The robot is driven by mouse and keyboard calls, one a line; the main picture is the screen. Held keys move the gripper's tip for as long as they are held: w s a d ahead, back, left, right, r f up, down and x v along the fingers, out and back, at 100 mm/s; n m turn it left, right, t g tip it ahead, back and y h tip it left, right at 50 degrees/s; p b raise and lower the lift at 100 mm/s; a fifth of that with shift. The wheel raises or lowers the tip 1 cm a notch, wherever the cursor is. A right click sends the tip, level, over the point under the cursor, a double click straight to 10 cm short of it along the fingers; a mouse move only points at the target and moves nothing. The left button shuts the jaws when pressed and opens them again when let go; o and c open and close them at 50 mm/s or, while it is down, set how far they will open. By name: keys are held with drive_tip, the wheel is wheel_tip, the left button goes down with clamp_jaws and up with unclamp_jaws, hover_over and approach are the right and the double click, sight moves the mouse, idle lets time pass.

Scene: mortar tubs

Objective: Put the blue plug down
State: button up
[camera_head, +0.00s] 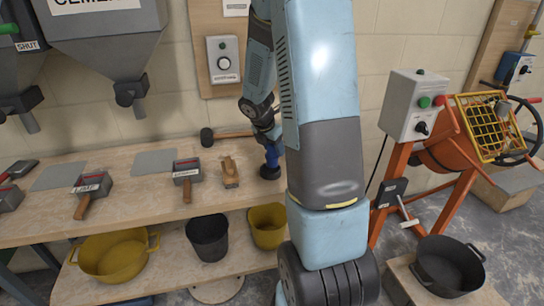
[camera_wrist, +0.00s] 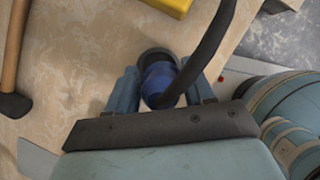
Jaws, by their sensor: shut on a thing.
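The blue plug (camera_head: 272,154) is at the right end of the wooden bench in the head view, with a black end at its bottom. In the wrist view the blue plug (camera_wrist: 158,82) sits between my two fingers, and a thick black cable (camera_wrist: 212,40) runs up from it. My gripper (camera_head: 266,132) is shut on the plug from above; it also shows in the wrist view (camera_wrist: 158,92). The plug's black end is at or just above the bench top; I cannot tell if it touches. My arm hides part of the bench to the right.
A mallet (camera_head: 207,137) lies behind the plug on the bench (camera_head: 140,208). A wooden-handled tool (camera_head: 230,172) and a grey gauging box (camera_head: 187,170) are to the left. Yellow (camera_head: 268,222) and black (camera_head: 208,238) buckets stand on the lower shelf. An orange mixer (camera_head: 450,155) stands right.

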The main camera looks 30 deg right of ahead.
sight(272, 155)
drive_tip(key=shift+w+f, duration=0.5)
drive_tip(key=shift+f, duration=0.15)
drive_tip(key=shift+w+f, duration=0.1)
drive_tip(key=shift+f, duration=1.5)
drive_tip(key=shift+f, duration=0.1)
drive_tip(key=o, duration=1.1)
drive_tip(key=s+a+r+m+t, duration=0.1)
drive_tip(key=s+a+r+m, duration=0.3)
drive_tip(key=r, duration=0.4)
drive_tip(key=s+a+r+m+y, duration=0.1)
drive_tip(key=s+a+r+m, duration=0.25)
drive_tip(key=r, duration=0.45)
drive_tip(key=s+a+r+m+t, duration=0.1)
drive_tip(key=s+a+r+m, duration=0.25)
drive_tip(key=r, duration=0.45)
drive_tip(key=s+a+r+m+y, duration=0.1)
drive_tip(key=s+a+r+m, duration=0.1)
drive_tip(key=s, duration=0.3)
drive_tip(key=s+a+r+m+t+y, duration=0.1)
drive_tip(key=s+a+m, duration=0.2)
drive_tip(key=s+m, duration=0.2)
drive_tip(key=s+a+r+m+t+y, duration=0.1)
drive_tip(key=s+a+r+m, duration=0.1)
drive_tip(key=s+a+m, duration=0.1)
drive_tip(key=shift+s+a+r+m, duration=0.15)
drive_tip(key=shift+s+m, duration=0.1)
drive_tip(key=shift+s, duration=0.25)
drive_tip(key=shift+s+d+r+m, duration=0.15)
drive_tip(key=shift+s+m, duration=0.1)
drive_tip(key=shift+s, duration=0.2)
